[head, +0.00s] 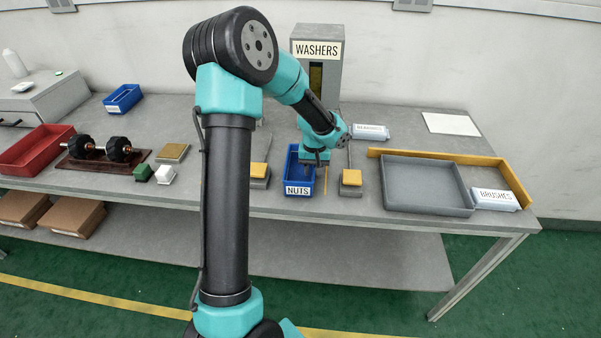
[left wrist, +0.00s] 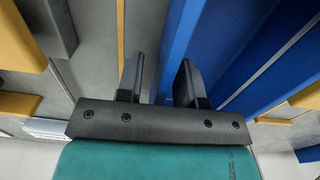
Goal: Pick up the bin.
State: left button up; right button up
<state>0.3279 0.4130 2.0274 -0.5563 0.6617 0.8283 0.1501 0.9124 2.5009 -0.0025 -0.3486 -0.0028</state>
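A blue bin labelled NUTS (head: 299,180) stands on the grey table in the middle of the head view. In the left wrist view its blue wall (left wrist: 181,40) runs up between the fingers. My left gripper (head: 317,163) is over the bin's right side, pointing down. In the left wrist view the gripper (left wrist: 160,80) is open, with one finger outside the wall and the other on the bin's inner side. A gap shows between the outer finger and the wall. My right gripper is not in view.
Yellow-topped blocks (head: 351,178) stand on both sides of the bin. A grey WASHERS dispenser (head: 318,85) is behind. A grey tray (head: 425,183) is at right; a red bin (head: 37,150) and another blue bin (head: 122,99) are at left.

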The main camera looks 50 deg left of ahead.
pick_arm(q)
jog(key=shift+c, duration=0.2)
grip_shut()
dwell(0.3)
